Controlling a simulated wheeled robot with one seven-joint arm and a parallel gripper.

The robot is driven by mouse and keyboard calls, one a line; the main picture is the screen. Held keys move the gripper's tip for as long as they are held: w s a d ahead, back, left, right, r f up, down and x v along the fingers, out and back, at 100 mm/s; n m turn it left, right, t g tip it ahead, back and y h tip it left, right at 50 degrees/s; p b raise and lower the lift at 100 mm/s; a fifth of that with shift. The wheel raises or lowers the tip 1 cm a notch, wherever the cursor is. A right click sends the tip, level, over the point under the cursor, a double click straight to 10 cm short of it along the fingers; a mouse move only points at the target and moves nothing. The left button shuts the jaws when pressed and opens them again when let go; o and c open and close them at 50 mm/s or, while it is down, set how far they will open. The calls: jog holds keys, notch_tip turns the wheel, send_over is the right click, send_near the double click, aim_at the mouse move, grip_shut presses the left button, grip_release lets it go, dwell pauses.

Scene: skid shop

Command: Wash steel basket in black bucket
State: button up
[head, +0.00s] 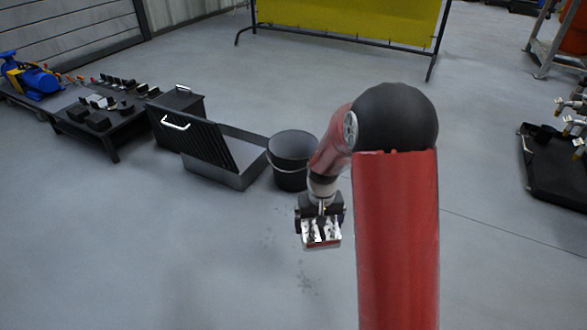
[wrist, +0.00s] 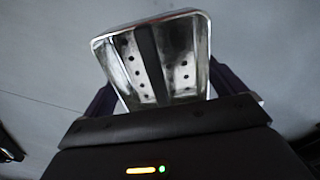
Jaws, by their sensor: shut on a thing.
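The steel basket (head: 321,234) is a small shiny box with holes in its walls. My gripper (head: 320,215) is shut on it and holds it at the lower middle of the head view. In the wrist view the basket (wrist: 183,62) fills the space between the fingers, with its perforated inside showing. The black bucket (head: 291,159) stands upright on the floor, behind and to the left of my gripper, with a thin wire handle. The basket is apart from the bucket. The bucket's contents cannot be made out.
A grey open bin (head: 238,182) with a raised black lid (head: 190,135) stands left of the bucket. A low black table (head: 112,133) with small parts is farther left. A yellow screen (head: 350,18) stands behind. A black tray (head: 552,172) is at right. The front-left floor is clear, with dark spots.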

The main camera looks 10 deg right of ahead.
jog(key=shift+r, duration=0.15)
jog(key=shift+r+p, duration=1.5)
jog(key=shift+r, duration=0.4)
